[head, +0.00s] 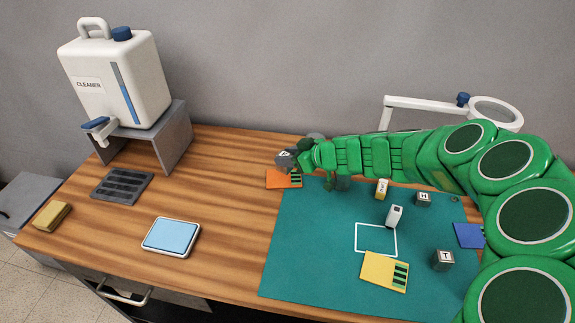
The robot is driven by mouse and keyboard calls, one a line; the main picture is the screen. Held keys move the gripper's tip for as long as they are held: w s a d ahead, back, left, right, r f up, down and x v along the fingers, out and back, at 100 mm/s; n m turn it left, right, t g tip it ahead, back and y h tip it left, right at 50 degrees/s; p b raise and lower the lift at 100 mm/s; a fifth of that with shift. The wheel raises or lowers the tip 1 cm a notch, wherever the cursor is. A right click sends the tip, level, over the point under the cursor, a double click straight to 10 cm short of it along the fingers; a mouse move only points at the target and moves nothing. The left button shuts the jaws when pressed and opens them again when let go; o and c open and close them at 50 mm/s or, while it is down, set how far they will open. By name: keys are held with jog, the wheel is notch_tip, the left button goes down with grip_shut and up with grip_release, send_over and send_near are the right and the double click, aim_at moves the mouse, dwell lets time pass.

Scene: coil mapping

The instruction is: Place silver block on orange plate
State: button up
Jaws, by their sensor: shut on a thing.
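My gripper (300,160) is at the end of my green arm, near the back left corner of the teal mat. It is shut on a grey block with a light marking on top, which I take as the silver block (285,159). The block is at or just above the back of the orange plate (280,178); I cannot tell if they touch. The orange plate lies at the mat's left back edge, with dark green stripes at its right end. The fingers are partly hidden by the arm.
The teal mat (310,250) holds a yellow plate (378,271), a blue plate (467,235), a white block (394,216), a yellow block (381,188) and two grey blocks (443,260). A cleaner jug (115,80), dark tray (122,185) and blue pad (171,236) stand left.

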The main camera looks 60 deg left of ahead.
jog(key=shift+w+a+f, duration=0.2)
jog(key=shift+a+f, duration=0.25)
jog(key=shift+f, duration=0.15)
jog(key=shift+w+a+f, duration=0.2)
jog(key=shift+a+f, duration=0.2)
jog(key=shift+f, duration=1.7)
jog(key=o, duration=1.2)
jog(key=shift+f, duration=0.1)
jog(key=shift+w+d+r, duration=0.15)
jog(key=shift+r, duration=0.1)
jog(key=v, duration=1.1)
jog(key=shift+d, duration=0.25)
jog(key=shift+r, duration=0.1)
